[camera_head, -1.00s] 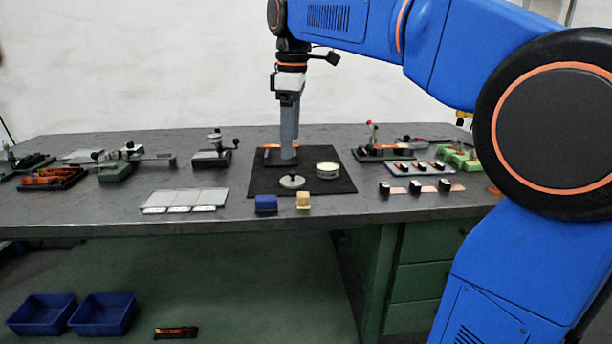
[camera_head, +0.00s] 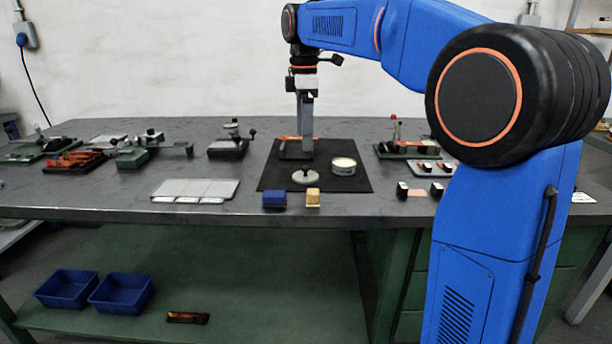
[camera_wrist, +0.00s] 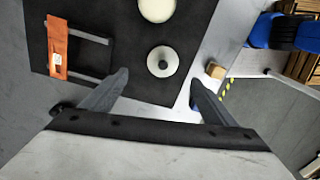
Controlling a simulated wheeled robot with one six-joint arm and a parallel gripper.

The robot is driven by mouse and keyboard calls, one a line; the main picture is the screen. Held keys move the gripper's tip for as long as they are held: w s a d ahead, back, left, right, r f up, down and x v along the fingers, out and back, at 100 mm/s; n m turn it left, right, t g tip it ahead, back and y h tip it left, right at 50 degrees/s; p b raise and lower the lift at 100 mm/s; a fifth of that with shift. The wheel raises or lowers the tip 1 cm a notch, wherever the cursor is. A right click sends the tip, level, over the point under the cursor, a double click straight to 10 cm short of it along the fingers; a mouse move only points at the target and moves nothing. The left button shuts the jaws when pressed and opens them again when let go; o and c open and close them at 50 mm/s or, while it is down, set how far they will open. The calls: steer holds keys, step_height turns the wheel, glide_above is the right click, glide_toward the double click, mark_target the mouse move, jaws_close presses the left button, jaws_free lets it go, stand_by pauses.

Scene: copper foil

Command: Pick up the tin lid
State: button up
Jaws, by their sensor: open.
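The tin lid (camera_head: 305,177) is a pale grey disc with a dark knob. It lies flat on the black mat (camera_head: 350,183), in front of the round tin (camera_head: 343,166). In the wrist view the lid (camera_wrist: 155,62) shows its dark knob at the centre, beyond the gap between my fingers. My gripper (camera_head: 306,152) points straight down over the mat, behind the lid. In the wrist view my gripper (camera_wrist: 159,82) has its two fingers well apart with nothing between them. The head view does not clearly show how high the fingertips are above the mat.
A blue block (camera_head: 274,199) and a tan block (camera_head: 313,197) stand at the mat's front edge. A copper-coloured strip on a frame (camera_wrist: 57,45) lies on the mat. A pale panel (camera_head: 195,189) lies left of the mat. Small fixtures stand to both sides.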

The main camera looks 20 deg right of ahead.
glide_above(305, 167)
steer(key=f, duration=0.4)
steer(key=shift+w+f, duration=0.2)
steer(key=shift+w, duration=0.05)
steer(key=shift+s+f, duration=0.15)
steer(key=shift+f, duration=1.25)
steer(key=shift+s+f, duration=0.1)
steer(key=shift+f, duration=1.25)
steer(key=shift+c, duration=0.2)
steer(key=c, duration=1.1)
